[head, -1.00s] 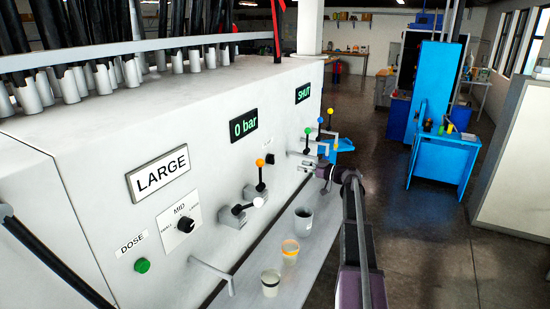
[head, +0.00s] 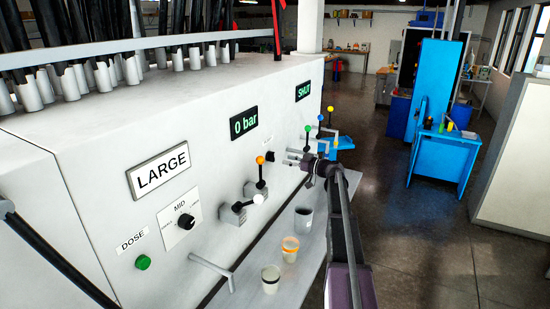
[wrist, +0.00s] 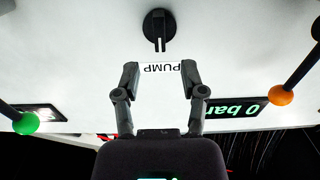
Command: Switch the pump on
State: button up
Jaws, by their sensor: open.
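The pump switch is a black rotary knob with a bar handle (wrist: 160,30) on the white panel. It also shows in the head view (head: 269,157), between the orange-ball lever and the green-ball lever. In the wrist view the PUMP label (wrist: 160,68) appears upside down next to the knob. My gripper (wrist: 160,72) is open and empty, its two fingers either side of the label and pointing toward the knob. In the head view my gripper (head: 289,156) is at the panel, just right of the knob. I cannot tell whether it touches the panel.
The orange-ball lever (wrist: 282,95) and green-ball lever (wrist: 26,122) flank the gripper. The displays read "0 bar" (head: 243,123) and "SHUT" (head: 303,91). Several cups stand on the shelf (head: 250,268) below. The floor (head: 410,240) to the right is open.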

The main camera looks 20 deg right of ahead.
aim_at(274, 157)
jog(key=shift+x, duration=3.55)
grip_shut()
